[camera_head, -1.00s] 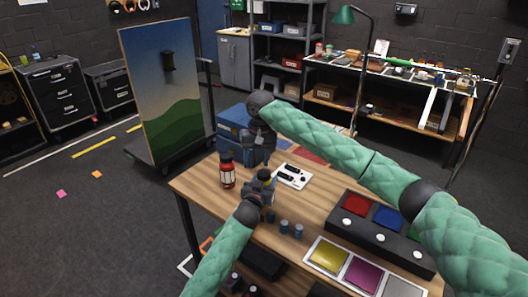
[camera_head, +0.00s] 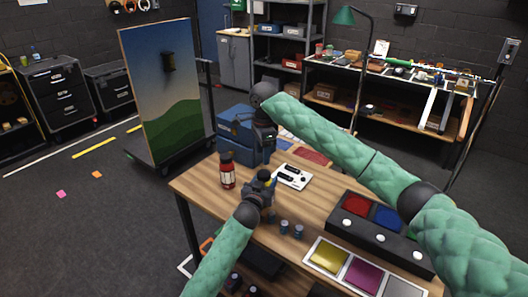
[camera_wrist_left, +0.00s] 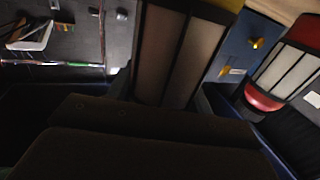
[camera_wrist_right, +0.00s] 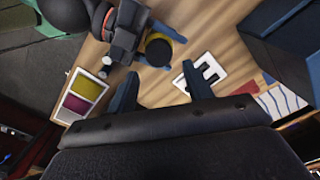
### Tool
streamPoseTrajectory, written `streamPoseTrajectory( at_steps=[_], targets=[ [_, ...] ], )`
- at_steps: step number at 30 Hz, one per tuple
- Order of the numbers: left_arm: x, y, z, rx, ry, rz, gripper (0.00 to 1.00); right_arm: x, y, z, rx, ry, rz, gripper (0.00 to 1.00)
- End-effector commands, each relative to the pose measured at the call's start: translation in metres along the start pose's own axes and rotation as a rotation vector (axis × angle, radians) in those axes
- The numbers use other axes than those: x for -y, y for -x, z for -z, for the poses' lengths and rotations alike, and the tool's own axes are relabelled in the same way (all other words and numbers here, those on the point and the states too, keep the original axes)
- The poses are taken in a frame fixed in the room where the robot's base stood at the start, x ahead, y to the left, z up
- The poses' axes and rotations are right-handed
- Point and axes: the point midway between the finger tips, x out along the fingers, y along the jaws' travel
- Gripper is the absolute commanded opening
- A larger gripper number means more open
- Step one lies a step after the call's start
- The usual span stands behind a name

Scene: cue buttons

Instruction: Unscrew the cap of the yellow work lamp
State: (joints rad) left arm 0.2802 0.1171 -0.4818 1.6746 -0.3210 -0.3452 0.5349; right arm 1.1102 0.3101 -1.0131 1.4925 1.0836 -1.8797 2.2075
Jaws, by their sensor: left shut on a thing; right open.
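The yellow work lamp (camera_head: 265,175) is upright in my left gripper (camera_head: 260,190) at the near-left part of the wooden table. In the left wrist view its pale panelled body (camera_wrist_left: 180,55) fills the space between the fingers, with yellow at the top edge. In the right wrist view its top shows a yellow ring (camera_wrist_right: 158,41) around a dark centre; I cannot tell the cap's state. My right gripper (camera_wrist_right: 160,83) is open and empty, above and apart from the lamp. In the head view the right gripper (camera_head: 266,150) hangs beyond the lamp.
A red lamp (camera_head: 227,172) stands left of the yellow one. A white plate with black parts (camera_head: 292,176) lies behind right. Two small blue cylinders (camera_head: 284,226) stand in front. A dark button box (camera_head: 370,245) and a colour-panel tray (camera_head: 310,254) occupy the right side.

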Motion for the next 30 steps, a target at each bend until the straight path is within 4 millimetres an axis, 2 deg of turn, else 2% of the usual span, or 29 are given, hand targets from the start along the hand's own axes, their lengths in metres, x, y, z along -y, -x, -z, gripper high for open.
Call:
streamPoseTrajectory(
  at_steps=[6,13,20,30],
  targets=[
    [0.0,0.0,-0.001,0.001,0.0,0.0,0.0,-0.001,0.0,0.003,-0.016,-0.3,-0.005,0.51],
    [0.0,0.0,-0.001,0.001,0.0,0.0,0.0,-0.002,0.0,0.003,-0.021,-0.514,-0.006,0.51],
    [0.0,0.0,-0.001,0.001,0.0,0.0,0.0,-0.002,-0.005,0.004,-0.022,-0.577,-0.007,0.51],
    [0.0,0.0,-0.001,0.001,0.0,0.0,0.0,-0.003,-0.049,0.004,-0.022,-0.576,-0.007,0.51]
  ],
)
